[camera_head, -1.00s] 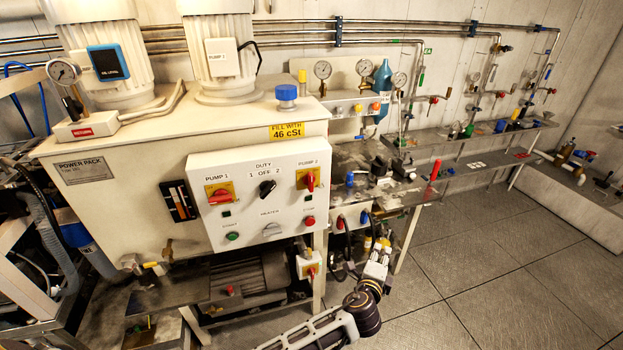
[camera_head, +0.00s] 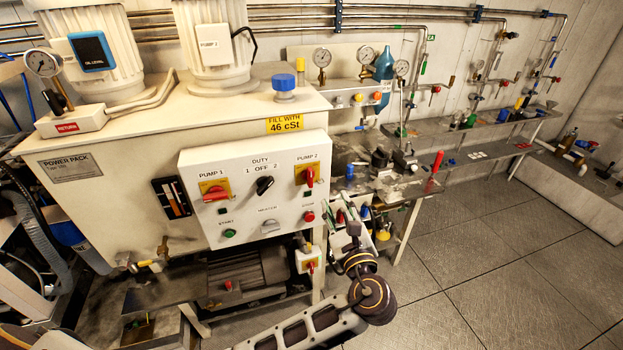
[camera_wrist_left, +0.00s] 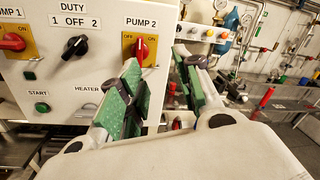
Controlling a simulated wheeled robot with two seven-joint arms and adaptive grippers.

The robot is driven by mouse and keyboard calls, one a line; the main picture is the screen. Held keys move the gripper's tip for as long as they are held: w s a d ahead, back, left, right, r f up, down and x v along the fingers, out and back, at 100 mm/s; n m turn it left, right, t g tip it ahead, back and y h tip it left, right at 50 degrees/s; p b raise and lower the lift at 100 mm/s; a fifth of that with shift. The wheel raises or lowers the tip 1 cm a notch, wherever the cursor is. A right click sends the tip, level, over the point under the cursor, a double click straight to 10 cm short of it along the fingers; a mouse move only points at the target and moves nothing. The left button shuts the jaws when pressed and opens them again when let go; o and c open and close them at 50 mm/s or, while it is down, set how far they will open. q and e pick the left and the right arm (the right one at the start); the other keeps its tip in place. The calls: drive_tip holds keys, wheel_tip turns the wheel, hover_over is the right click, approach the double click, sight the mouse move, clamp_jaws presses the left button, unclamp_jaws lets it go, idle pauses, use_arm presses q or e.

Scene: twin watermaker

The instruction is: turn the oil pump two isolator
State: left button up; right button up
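The pump 2 isolator (camera_head: 309,176) is a red rotary handle on a yellow plate, at the upper right of the white control panel. Its handle stands upright; it also shows in the left wrist view (camera_wrist_left: 141,47). My left gripper (camera_head: 347,214) is just right of the panel and lower than the isolator. In the left wrist view, its green-padded fingers (camera_wrist_left: 158,62) are apart with nothing between them. The left finger's tip appears just below the isolator handle and overlaps the plate's lower edge; I cannot tell whether they touch. My right gripper is not in view.
The panel (camera_head: 240,214) also carries the pump 1 isolator (camera_head: 215,192) with its handle lying sideways, a black duty switch (camera_head: 264,186), a green start button (camera_head: 230,233) and a red stop button (camera_head: 309,216). A cluttered bench (camera_head: 400,187) stands to the right. The floor is clear.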

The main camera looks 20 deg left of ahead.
sight(311, 179)
use_arm(q)
drive_tip(key=shift+s+a+f+m+g+y, duration=0.15)
drive_tip(key=shift+s+a+m+g+y, duration=0.15)
drive_tip(key=shift+m, duration=0.3)
drive_tip(key=shift+s+a+f+m+g+y, duration=0.15)
drive_tip(key=shift+a+m, duration=0.25)
drive_tip(key=shift+m, duration=0.2)
drive_tip(key=shift+s+a+f+m+g+y, duration=0.15)
drive_tip(key=shift+a+m+y, duration=0.15)
drive_tip(key=shift+m, duration=0.3)
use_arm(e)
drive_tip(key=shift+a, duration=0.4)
use_arm(q)
drive_tip(key=shift+w+a, duration=0.1)
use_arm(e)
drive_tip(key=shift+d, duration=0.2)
use_arm(q)
drive_tip(key=p+x, duration=0.2)
drive_tip(key=x, duration=1.1)
drive_tip(key=shift+w+a, duration=0.15)
drive_tip(key=shift+w, duration=0.1)
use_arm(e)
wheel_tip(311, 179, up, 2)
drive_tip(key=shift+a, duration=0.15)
use_arm(q)
drive_tip(key=shift+c, duration=0.3)
clamp_jaws()
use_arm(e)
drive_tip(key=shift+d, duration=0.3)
